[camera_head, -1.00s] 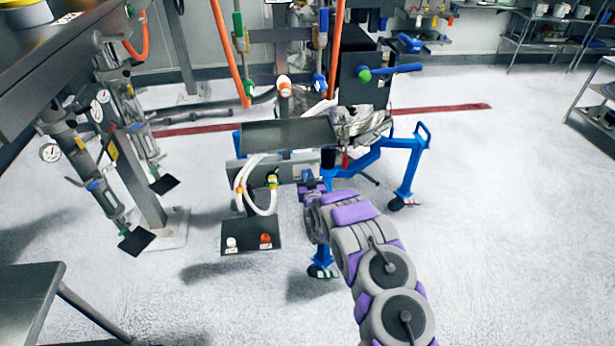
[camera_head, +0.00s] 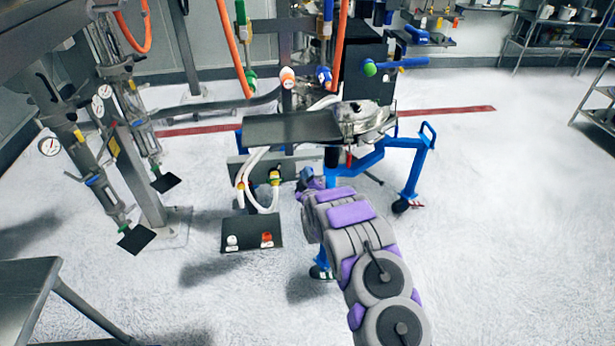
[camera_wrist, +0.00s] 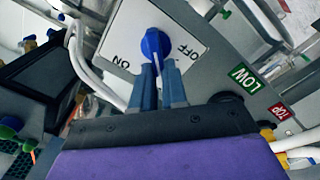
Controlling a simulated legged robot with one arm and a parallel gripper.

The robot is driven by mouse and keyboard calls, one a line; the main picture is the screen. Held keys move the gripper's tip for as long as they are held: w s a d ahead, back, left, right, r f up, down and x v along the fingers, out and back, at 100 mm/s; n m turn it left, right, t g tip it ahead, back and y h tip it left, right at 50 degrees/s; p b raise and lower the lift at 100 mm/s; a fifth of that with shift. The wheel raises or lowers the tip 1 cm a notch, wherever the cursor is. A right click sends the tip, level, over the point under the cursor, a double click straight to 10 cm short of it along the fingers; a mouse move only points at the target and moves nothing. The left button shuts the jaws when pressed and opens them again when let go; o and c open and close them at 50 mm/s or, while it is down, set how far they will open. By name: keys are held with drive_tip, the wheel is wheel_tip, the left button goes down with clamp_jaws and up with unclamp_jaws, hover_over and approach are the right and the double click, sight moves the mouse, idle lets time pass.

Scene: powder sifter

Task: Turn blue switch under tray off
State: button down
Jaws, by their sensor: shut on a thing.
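The blue switch (camera_wrist: 154,44) is a round knob on a light plate (camera_wrist: 186,22) in the wrist view. The plate reads ON left of the knob and OFF right of it, both upside down. My gripper (camera_wrist: 159,72) is shut on the knob, with its grey-blue fingers on either side. The fingers partly cover the knob, so its exact setting is hard to tell. In the head view, my gripper (camera_head: 306,178) is below the dark tray (camera_head: 285,128), at the grey box's right end; the switch cannot be made out there.
Green LOW (camera_wrist: 244,77) and red TOP (camera_wrist: 282,110) labels sit right of the switch. White hoses (camera_head: 252,178) hang left of my gripper, above a black pedal box (camera_head: 250,236) with white and red buttons. Blue frame legs (camera_head: 412,172) stand at right.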

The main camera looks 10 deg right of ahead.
drive_tip(key=shift+a+f+n+b, duration=0.15)
drive_tip(key=shift+f+n+b, duration=0.25)
drive_tip(key=shift+n, duration=1.05)
drive_tip(key=shift+a+f+n+b, duration=0.25)
drive_tip(key=shift+n+b, duration=0.3)
drive_tip(key=shift+n, duration=0.85)
drive_tip(key=shift+a+f+n+b, duration=0.1)
drive_tip(key=shift+f+n+b, duration=0.35)
drive_tip(key=shift+n, duration=1)
drive_tip(key=c, duration=1.2)
unclamp_jaws()
drive_tip(key=shift+a, duration=0.1)
drive_tip(key=shift+o, duration=0.2)
drive_tip(key=shift+r, duration=0.1)
drive_tip(key=s+p, duration=0.3)
drive_tip(key=s, duration=1.4)
drive_tip(key=shift+s, duration=0.15)
